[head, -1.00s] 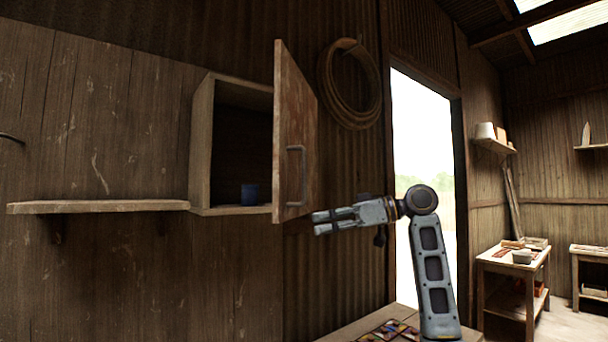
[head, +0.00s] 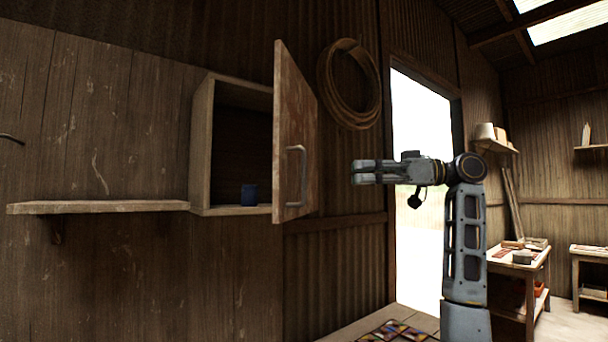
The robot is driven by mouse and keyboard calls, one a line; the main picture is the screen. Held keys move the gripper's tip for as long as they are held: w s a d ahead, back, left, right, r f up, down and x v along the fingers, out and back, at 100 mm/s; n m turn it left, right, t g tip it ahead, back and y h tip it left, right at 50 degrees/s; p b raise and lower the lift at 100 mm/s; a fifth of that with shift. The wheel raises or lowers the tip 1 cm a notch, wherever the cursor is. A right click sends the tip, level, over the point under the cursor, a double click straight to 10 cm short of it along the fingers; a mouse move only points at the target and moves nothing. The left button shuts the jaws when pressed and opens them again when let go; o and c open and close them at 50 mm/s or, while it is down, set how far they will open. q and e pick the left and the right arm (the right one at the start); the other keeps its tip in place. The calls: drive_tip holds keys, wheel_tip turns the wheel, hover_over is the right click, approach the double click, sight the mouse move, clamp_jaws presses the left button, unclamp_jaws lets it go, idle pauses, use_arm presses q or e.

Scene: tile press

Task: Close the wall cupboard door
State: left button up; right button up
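The wooden wall cupboard (head: 201,150) hangs on the plank wall, left of centre. Its door (head: 297,115) stands open, swung out on the right side, with a grey metal handle (head: 291,178) on the face that shows. My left gripper is out of view.
A wooden shelf (head: 100,207) sticks out from the wall left of the cupboard. A coiled hose (head: 325,85) hangs right of the door. A table with colourful tiles (head: 398,331) is at the bottom. A bright doorway (head: 418,130) is behind my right arm.

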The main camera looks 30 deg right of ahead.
drive_tip(key=shift+w+a, duration=0.1)
drive_tip(key=shift+a, duration=0.05)
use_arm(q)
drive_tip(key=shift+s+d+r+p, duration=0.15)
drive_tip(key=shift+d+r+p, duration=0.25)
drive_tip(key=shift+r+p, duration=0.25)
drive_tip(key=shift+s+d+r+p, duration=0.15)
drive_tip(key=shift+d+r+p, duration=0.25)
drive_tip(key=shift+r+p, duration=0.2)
use_arm(e)
hover_over(304, 198)
drive_tip(key=shift+w, duration=0.25)
clamp_jaws()
